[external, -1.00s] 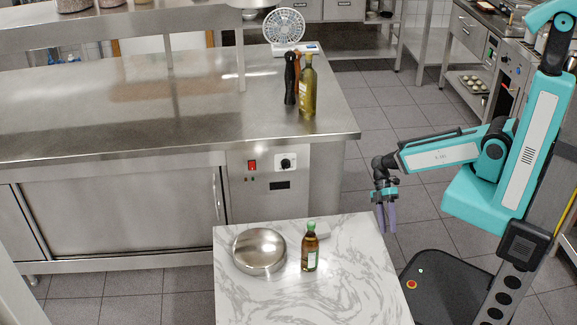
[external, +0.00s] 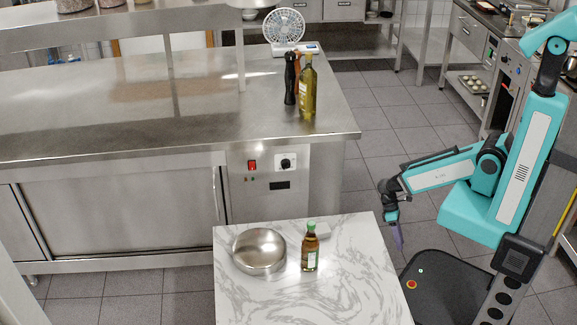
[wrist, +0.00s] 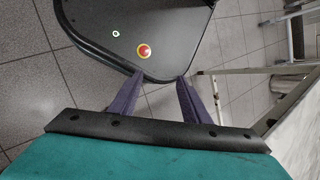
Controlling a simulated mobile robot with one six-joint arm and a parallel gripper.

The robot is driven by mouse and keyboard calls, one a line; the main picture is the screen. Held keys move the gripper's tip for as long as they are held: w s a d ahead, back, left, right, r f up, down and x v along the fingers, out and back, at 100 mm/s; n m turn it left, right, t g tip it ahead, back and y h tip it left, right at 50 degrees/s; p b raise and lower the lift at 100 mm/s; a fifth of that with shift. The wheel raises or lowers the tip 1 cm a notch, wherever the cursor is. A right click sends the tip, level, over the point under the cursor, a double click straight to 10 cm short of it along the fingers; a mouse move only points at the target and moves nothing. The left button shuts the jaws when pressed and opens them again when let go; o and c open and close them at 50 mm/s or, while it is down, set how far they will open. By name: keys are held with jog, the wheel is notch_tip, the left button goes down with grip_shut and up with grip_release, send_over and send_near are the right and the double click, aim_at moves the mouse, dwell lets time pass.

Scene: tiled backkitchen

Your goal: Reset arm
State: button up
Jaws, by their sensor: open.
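My gripper (external: 397,235) hangs pointing down to the right of the marble table, above the floor beside my black base. In the wrist view my gripper (wrist: 159,80) shows two purple fingers spread apart with nothing between them. My base with a red button lies beyond the fingertips in that view. The arm is bent, with the forearm reaching left from the teal upper link.
A marble table (external: 350,285) holds a metal bowl (external: 259,250) and a green-capped bottle (external: 310,250). Tiled floor is clear between counter and arm.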

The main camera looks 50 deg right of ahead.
jog(key=s+d+f+m+h+b, duration=0.1)
jog(key=d+f+m+h+b, duration=0.1)
jog(key=f, duration=0.6)
jog(key=d+m+b, duration=0.1)
jog(key=d+m, duration=0.1)
jog(key=d, duration=0.1)
jog(key=shift+s+m+t, duration=0.15)
jog(key=shift+m+t, duration=0.15)
